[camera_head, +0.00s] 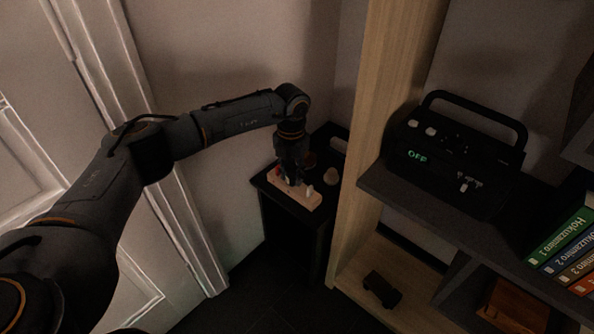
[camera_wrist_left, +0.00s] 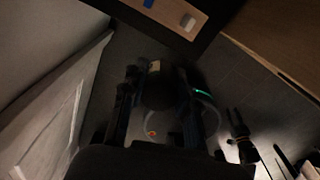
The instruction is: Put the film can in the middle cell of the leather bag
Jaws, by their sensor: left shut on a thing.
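My left gripper (camera_head: 291,178) points down over the pale tan, long leather bag (camera_head: 306,199) on a small dark table. In the left wrist view my left gripper (camera_wrist_left: 158,75) is shut on a dark rounded thing, seemingly the film can (camera_wrist_left: 158,92); its outline is unclear in the dark. A bit of red shows at the bag's left end and a white piece stands at its right end. The fingers hide the bag's middle. The bag also shows at the top of the left wrist view (camera_wrist_left: 165,10). My right gripper (camera_wrist_left: 237,118) seems to show small and dark in the left wrist view.
A wooden shelf upright (camera_head: 372,130) rises close on the right. The shelf holds a black radio (camera_head: 455,150) and several books (camera_head: 565,250). A white door (camera_head: 60,150) is at left.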

